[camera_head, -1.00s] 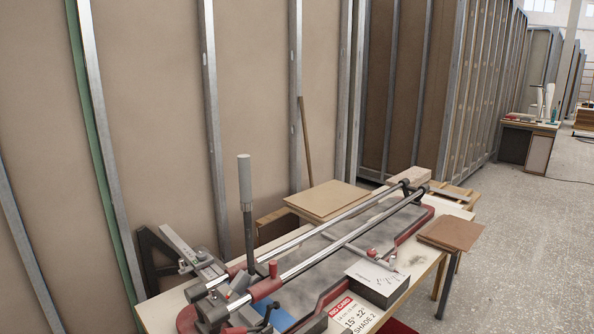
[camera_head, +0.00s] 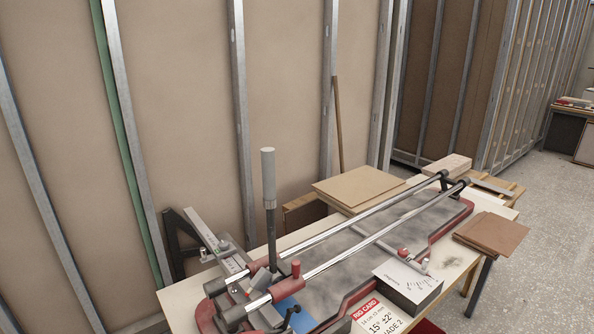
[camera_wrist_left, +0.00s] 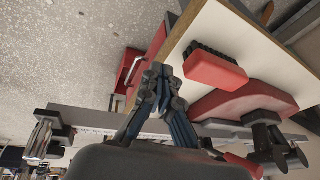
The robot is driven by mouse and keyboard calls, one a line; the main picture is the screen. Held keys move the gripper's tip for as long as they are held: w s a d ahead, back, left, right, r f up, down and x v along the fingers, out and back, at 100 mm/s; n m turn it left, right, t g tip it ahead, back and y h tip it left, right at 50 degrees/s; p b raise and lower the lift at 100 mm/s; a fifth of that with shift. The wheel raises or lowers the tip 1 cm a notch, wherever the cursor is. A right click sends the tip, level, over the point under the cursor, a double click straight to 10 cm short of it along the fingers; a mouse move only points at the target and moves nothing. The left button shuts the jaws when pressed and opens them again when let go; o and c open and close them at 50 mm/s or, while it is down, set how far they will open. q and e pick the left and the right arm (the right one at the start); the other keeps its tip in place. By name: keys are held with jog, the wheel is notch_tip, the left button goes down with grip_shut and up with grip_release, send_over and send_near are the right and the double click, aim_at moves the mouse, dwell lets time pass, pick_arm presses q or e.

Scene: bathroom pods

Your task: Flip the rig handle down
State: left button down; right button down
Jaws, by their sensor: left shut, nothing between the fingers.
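The rig handle (camera_head: 268,178) has a grey grip on a dark lever and stands upright at the near left end of the tile-cutting rig (camera_head: 345,262). The rig has two chrome rails and a red base, and it lies on a workbench. My left gripper (camera_wrist_left: 158,75) shows in the left wrist view, shut and empty, beside the bench edge. A part of the rig's red base (camera_wrist_left: 240,101) is to its right in that view. The handle cannot be made out there. Neither gripper shows in the head view.
A red-backed brush (camera_wrist_left: 214,70) lies on the bench corner. Brown tiles (camera_head: 490,233) lie at the right, a board (camera_head: 358,187) behind. A stud wall stands close behind the bench.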

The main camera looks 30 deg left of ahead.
pick_arm(q)
jog(key=w+a+r+m+t+y, duration=0.25)
jog(key=w+r, duration=0.45)
jog(key=w, duration=0.5)
jog(key=w+a+r+m+t+y, duration=0.1)
jog(key=w+a+r+y, duration=0.25)
jog(key=w+r, duration=0.6)
jog(key=w+a+r+t+y, duration=0.1)
jog(key=w+r+y, duration=0.3)
jog(key=r, duration=0.8)
jog(key=w+a+r+y, duration=0.2)
jog(key=w+r+y, duration=0.2)
jog(key=w+r, duration=0.5)
notch_tip(320, 180, up, 4)
jog(key=shift+a+f+t+y, duration=0.1)
jog(key=shift+a+t+y, duration=0.1)
jog(key=shift+t+y, duration=0.15)
jog(key=shift+p, duration=0.3)
jog(key=w+a+p, duration=0.1)
jog(key=a+p, duration=0.7)
jog(key=a, duration=0.1)
jog(key=shift+w+a, duration=0.15)
jog(key=shift+a, duration=0.1)
